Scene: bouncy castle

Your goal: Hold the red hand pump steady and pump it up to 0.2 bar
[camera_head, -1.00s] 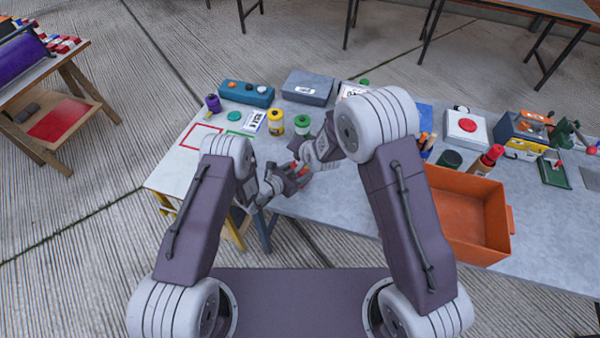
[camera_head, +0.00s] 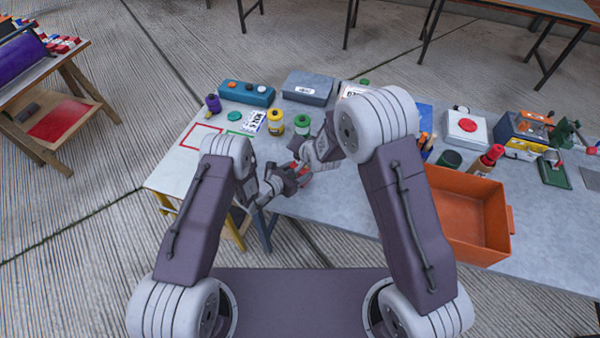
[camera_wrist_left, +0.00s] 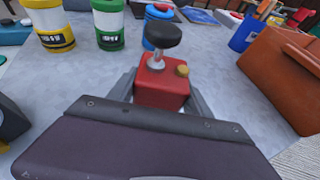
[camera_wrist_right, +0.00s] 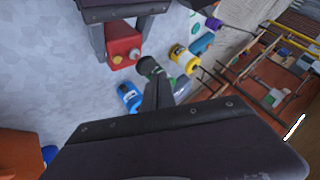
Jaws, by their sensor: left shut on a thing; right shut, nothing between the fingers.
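The red hand pump (camera_wrist_left: 162,82) stands between the two fingers of my left gripper (camera_wrist_left: 160,95) in the left wrist view. It has a black knob (camera_wrist_left: 163,35) on a short metal rod and a small brass cap on top. The rod shows between knob and body. In the head view my left gripper (camera_head: 301,173) and the pump are partly hidden by the arms. In the right wrist view the pump (camera_wrist_right: 122,45) is at the upper left. My right gripper (camera_wrist_right: 157,92) is shut and empty, close to the knob; I cannot tell whether it touches.
Yellow (camera_head: 275,122) and green (camera_head: 302,124) tubs stand behind the grippers. A blue tub (camera_wrist_right: 130,97) shows in the right wrist view. An orange crate (camera_head: 508,222) stands to the right. The front-left tabletop carries a red square outline (camera_head: 200,136).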

